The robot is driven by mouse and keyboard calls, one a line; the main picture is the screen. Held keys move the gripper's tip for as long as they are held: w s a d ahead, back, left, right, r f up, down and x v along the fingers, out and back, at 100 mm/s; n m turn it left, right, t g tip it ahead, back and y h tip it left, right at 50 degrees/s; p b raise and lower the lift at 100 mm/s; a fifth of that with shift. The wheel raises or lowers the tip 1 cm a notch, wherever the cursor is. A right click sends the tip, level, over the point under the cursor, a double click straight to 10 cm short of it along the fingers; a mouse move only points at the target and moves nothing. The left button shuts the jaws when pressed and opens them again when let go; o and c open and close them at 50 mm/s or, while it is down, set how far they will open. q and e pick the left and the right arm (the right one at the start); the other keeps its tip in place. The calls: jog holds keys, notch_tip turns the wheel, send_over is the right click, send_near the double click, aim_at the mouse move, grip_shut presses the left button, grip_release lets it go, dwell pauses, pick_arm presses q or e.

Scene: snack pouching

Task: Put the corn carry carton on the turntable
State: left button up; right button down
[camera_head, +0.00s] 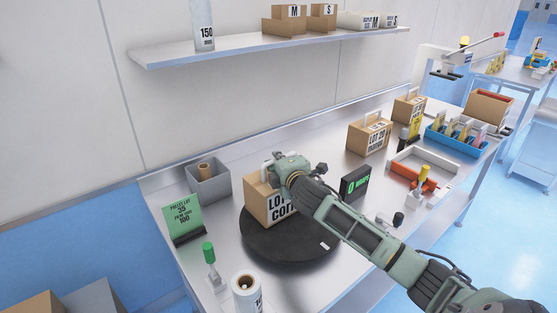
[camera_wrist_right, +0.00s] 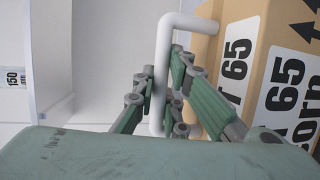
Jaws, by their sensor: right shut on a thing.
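The corn carry carton (camera_head: 258,203) is a brown box with a black-on-white lot label. In the head view it is at the black round turntable (camera_head: 270,247), over its back left part; I cannot tell whether it rests on it. My right gripper (camera_head: 272,174) is at the carton's top, its arm coming in from the right. In the right wrist view the fingers (camera_wrist_right: 166,95) are shut around the white handle (camera_wrist_right: 163,62), beside the carton (camera_wrist_right: 262,70) with "65" and "corn" on its labels. My left gripper is not in view.
A grey bin (camera_head: 208,186), a green lot sign (camera_head: 183,219) and a green-handled tool (camera_head: 210,262) stand left of the turntable. A white roll (camera_head: 246,293) is in front. A black display (camera_head: 355,183) stands to the right. Another handled carton (camera_head: 369,137) is farther back. A shelf (camera_head: 270,46) hangs above.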

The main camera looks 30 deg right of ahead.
jog(key=shift+f, duration=0.25)
jog(key=c, duration=1.8)
grip_release()
jog(key=shift+f, duration=0.1)
jog(key=shift+s+a, duration=0.15)
jog(key=shift+s, duration=0.45)
jog(key=b+v, duration=0.2)
jog(key=v, duration=0.9)
jog(key=shift+b, duration=0.3)
jog(key=shift+a, duration=0.1)
